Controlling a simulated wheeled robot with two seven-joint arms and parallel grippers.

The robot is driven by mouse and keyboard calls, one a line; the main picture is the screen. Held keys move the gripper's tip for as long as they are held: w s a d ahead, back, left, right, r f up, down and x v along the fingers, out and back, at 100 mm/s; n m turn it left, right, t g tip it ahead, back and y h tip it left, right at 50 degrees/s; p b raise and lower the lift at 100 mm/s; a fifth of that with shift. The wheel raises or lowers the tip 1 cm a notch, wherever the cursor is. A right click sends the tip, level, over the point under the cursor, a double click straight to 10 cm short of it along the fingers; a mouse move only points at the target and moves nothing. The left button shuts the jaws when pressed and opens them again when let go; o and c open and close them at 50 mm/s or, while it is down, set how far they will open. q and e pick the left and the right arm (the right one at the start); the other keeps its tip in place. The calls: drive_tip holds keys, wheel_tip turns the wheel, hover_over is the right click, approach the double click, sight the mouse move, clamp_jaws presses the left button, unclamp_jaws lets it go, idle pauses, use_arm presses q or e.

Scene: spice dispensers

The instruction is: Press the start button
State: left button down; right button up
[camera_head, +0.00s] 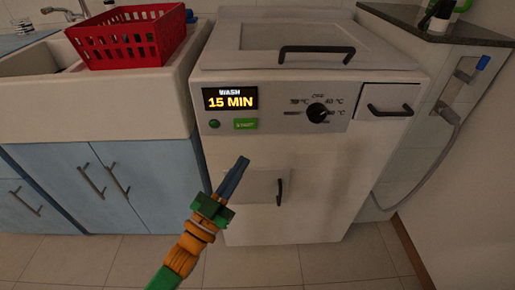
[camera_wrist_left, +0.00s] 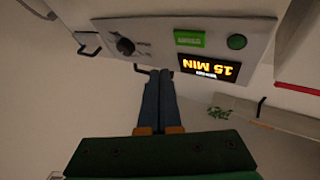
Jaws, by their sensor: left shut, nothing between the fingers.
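The washing machine (camera_head: 290,190) has a control panel (camera_head: 275,120) on its upper front. On the panel's left are a round green button (camera_head: 214,124) and a green rectangle with small lettering (camera_head: 245,124); I cannot read which one says start. Both also show in the left wrist view, upside down: the round button (camera_wrist_left: 236,41) and the rectangle (camera_wrist_left: 190,38). My left gripper (camera_head: 243,161) is shut and empty, its tips pointing up toward the panel, below the rectangle in the picture and apart from both. It also shows in the left wrist view (camera_wrist_left: 159,72). My right gripper is out of view.
A lit display (camera_head: 230,99) reads WASH 15 MIN above the buttons. A dial (camera_head: 317,113) and a drawer with a black handle (camera_head: 390,108) are to the right. A red basket (camera_head: 125,40) stands by the sink on the left. The floor in front is clear.

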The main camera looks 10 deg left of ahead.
use_arm(q)
drive_tip(key=shift+s+d+r+m+t+h, duration=0.15)
drive_tip(key=shift+s+d+r+m+h, duration=0.2)
drive_tip(key=shift+r, duration=0.2)
drive_tip(key=shift+s+d+r+m+t+h, duration=0.15)
drive_tip(key=shift+s+r+h, duration=0.1)
drive_tip(key=shift+r+h, duration=0.25)
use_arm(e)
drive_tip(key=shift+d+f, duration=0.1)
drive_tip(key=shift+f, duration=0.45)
use_arm(q)
drive_tip(key=b, duration=0.4)
approach(245, 124)
drive_tip(key=shift+w+d+r, duration=1.8)
drive_tip(key=shift+w+d, duration=0.05)
drive_tip(key=shift+w, duration=0.1)
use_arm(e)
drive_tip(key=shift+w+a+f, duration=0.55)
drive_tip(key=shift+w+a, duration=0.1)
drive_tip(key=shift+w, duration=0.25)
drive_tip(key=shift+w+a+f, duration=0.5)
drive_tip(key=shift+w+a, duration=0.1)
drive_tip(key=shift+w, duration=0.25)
